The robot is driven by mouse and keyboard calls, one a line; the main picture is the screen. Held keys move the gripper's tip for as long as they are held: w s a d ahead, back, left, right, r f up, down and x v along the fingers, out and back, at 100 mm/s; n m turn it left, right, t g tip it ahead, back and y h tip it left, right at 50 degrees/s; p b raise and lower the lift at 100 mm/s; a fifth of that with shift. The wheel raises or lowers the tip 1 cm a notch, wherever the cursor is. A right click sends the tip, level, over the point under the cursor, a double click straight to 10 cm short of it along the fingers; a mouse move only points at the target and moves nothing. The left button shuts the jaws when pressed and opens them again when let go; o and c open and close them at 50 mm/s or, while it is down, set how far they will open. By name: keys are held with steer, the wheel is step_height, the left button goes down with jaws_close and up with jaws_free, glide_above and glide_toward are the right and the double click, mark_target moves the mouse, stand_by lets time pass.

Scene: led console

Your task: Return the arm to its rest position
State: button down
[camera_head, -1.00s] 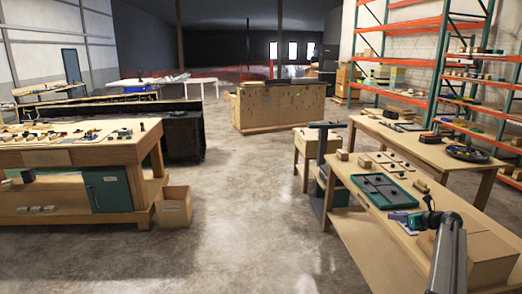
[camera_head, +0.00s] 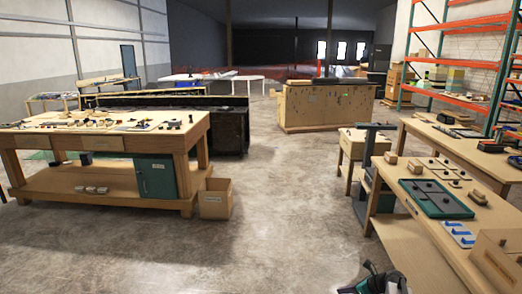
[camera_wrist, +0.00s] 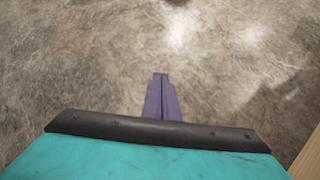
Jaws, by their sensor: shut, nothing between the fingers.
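My gripper (camera_wrist: 161,78) shows in the wrist view with its two purple fingers together and nothing between them. In the head view, part of my arm with teal and dark pieces shows at the bottom edge, right of the middle, in front of the right workbench (camera_head: 428,232). The fingertips cannot be made out there.
The right workbench bears a dark green tray (camera_head: 436,198), a blue-and-white panel (camera_head: 458,234) and a cardboard box (camera_head: 500,262). A wooden edge (camera_wrist: 308,155) shows at the wrist view's lower right. A workbench (camera_head: 95,142) and carton (camera_head: 215,198) stand left. The floor between is clear.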

steer(key=s+a+f+n+g+b, duration=0.1)
steer(key=s+a+f+n+g, duration=0.35)
steer(key=s+a+f, duration=0.6)
steer(key=s+a+f+n+g+b, duration=0.1)
steer(key=s+a+f+n+g, duration=0.2)
steer(key=s+a+f+n, duration=0.7)
steer(key=s+a+f+n+g+h+b, duration=0.1)
steer(key=s+n+g+h, duration=0.15)
steer(key=s, duration=1.05)
steer(key=s+a+n+g+h, duration=0.1)
steer(key=s+a+n+h, duration=0.15)
steer(key=s, duration=0.95)
steer(key=s+d+r+n+h, duration=0.1)
steer(key=s+d+n, duration=0.4)
steer(key=n, duration=0.5)
steer(key=shift+s+d+r+g+h, duration=0.15)
steer(key=shift+d+r+g+h, duration=0.15)
steer(key=shift+d+r+g, duration=0.15)
